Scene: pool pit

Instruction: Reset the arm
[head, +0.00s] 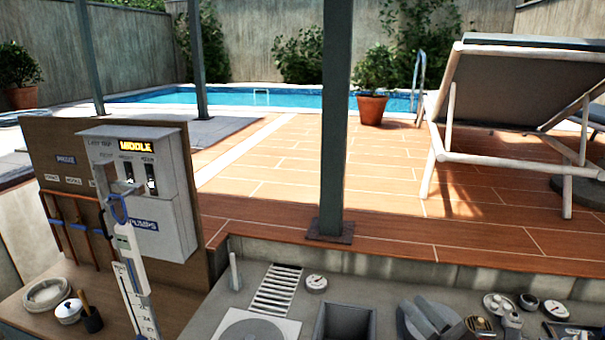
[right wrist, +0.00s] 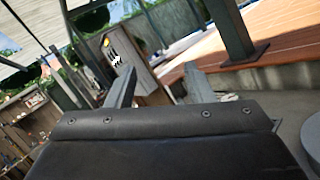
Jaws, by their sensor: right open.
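My right gripper (head: 426,306) shows at the bottom edge of the head view, right of centre, as dark grey fingers above the grey counter. In the right wrist view its two fingers (right wrist: 160,84) stand wide apart with nothing between them. The gripper is open and empty. The dark wrist body fills the lower part of that view. My left gripper is not in the head view.
A grey panel box (head: 153,190) on a wooden board stands at left, with a white gauge strip (head: 135,290) before it. The counter holds a drain grate (head: 276,290), a dark bin (head: 345,322) and several small gauges. A post (head: 335,130) rises behind.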

